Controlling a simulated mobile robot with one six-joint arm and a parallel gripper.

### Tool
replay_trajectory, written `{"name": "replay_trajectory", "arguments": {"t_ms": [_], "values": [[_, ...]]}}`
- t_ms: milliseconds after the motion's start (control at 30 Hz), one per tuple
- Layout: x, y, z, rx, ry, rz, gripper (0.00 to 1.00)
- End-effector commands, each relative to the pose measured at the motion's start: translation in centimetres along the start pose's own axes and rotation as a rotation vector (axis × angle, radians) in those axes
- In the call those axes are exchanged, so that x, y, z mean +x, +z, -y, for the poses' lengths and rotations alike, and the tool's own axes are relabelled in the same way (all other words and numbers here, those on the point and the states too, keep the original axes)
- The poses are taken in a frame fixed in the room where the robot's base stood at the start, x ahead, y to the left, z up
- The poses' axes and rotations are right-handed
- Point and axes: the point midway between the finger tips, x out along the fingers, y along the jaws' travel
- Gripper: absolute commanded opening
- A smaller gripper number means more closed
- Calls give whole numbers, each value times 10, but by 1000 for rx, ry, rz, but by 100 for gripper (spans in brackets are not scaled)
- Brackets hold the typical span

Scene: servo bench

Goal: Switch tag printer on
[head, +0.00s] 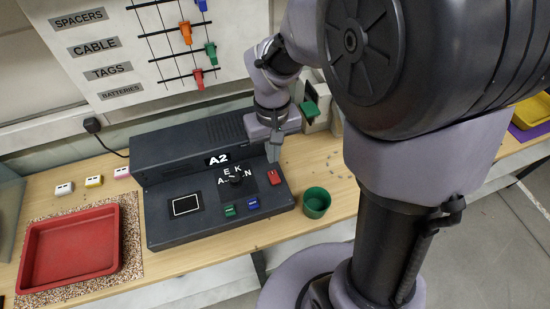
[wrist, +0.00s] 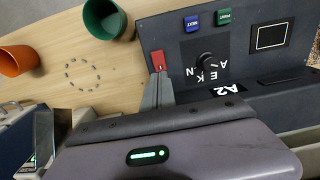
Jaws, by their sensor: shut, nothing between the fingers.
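The tag printer (head: 160,222) is a dark grey console marked A2 on the bench. Its red switch (head: 273,178) is at the right end of the sloped panel; it also shows in the wrist view (wrist: 158,60). A black knob (head: 236,180) ringed with letters, a green button (head: 230,210), a blue button (head: 253,203) and a small dark screen (head: 185,205) share the panel. My gripper (head: 274,159) is shut and empty. Its fingertips (wrist: 159,76) are right by the red switch; I cannot tell whether they touch it.
A green cup (head: 316,203) stands right of the printer, with an orange cup (wrist: 17,60) farther off. A red tray (head: 70,250) sits on a speckled mat at the left. Small blocks (head: 94,181) lie behind it. A ring of small pieces (wrist: 82,73) lies on the bench.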

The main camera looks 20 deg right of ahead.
Motion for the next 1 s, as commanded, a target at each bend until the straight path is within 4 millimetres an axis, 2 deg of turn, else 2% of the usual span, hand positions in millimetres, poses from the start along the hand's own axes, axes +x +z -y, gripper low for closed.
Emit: {"name": "replay_trajectory", "arguments": {"t_ms": [33, 100, 300, 467, 900, 1000], "values": [[-16, -2, 0, 0, 1, -3, 0], [-32, -5, 0, 1, 0, -2, 0], [-63, -9, 0, 1, 1, -1, 0], [-71, -10, 0, 0, 0, 0, 0], [-71, -10, 0, 2, 0, -2, 0], [-79, 3, 3, 38, -18, -55, 0]]}}
